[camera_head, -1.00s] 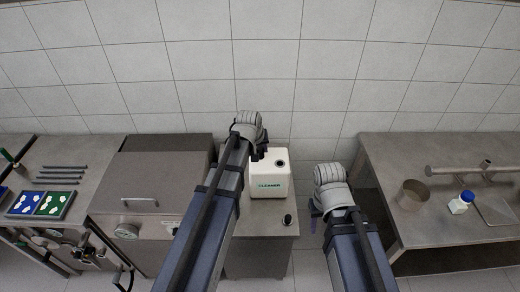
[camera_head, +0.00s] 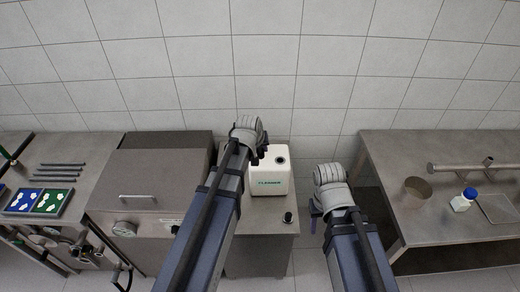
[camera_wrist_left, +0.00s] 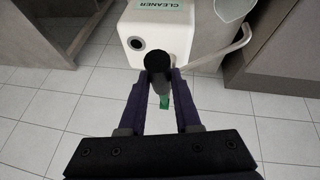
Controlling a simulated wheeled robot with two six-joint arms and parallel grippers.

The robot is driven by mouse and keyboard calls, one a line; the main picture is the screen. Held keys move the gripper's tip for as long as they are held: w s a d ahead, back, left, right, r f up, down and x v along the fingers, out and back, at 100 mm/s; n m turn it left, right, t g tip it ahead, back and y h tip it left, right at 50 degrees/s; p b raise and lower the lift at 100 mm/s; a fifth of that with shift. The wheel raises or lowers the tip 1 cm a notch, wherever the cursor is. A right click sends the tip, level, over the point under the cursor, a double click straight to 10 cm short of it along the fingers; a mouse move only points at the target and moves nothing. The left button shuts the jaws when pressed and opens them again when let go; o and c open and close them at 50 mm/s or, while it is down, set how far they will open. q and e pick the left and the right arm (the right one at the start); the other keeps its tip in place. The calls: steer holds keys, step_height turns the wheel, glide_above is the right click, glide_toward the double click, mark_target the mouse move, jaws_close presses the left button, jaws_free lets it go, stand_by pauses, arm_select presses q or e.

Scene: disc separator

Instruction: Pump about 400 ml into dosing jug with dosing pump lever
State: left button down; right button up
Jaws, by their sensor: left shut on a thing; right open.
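A white canister labelled CLEANER (camera_head: 270,184) stands on a metal stand in the middle. It also shows at the top of the left wrist view (camera_wrist_left: 180,42). My left gripper (camera_head: 262,153) is beside the canister's upper left edge. In the left wrist view its fingers (camera_wrist_left: 159,80) are shut on a dark round-ended handle, apparently the dosing pump lever (camera_wrist_left: 156,63). A pale bent spout (camera_wrist_left: 228,48) runs right of the canister. A whitish vessel, apparently the dosing jug (camera_wrist_left: 233,8), is cut off at the top edge; its level is not visible. My right gripper (camera_head: 316,215) is open and empty.
The right table holds a metal pot (camera_head: 413,192) and a blue-capped bottle (camera_head: 462,202). A metal cabinet (camera_head: 150,178) and a bench with a blue-green tray (camera_head: 38,200) stand left. Floor separates the stand and right table.

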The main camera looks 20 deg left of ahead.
arm_select(q)
steer(key=f+t+b, duration=0.1)
steer(key=b, duration=0.1)
steer(key=f+b, duration=0.1)
steer(key=s+f+t+b, duration=0.1)
steer(key=f+b, duration=0.1)
steer(key=shift+d+f+t+y+b, duration=0.1)
steer(key=shift+d+t+y+b, duration=0.05)
steer(key=shift+t+y+b, duration=0.2)
arm_select(e)
step_height(320, 180, down, 7)
steer(key=shift+s, duration=0.2)
arm_select(q)
steer(key=c, duration=0.6)
jaws_free()
steer(key=shift+w, duration=0.15)
arm_select(e)
steer(key=shift+r, duration=0.1)
arm_select(q)
steer(key=p+v, duration=0.5)
steer(key=v, duration=0.3)
steer(key=shift+p, duration=0.4)
arm_select(e)
step_height(320, 180, up, 6)
steer(key=shift+f, duration=0.25)
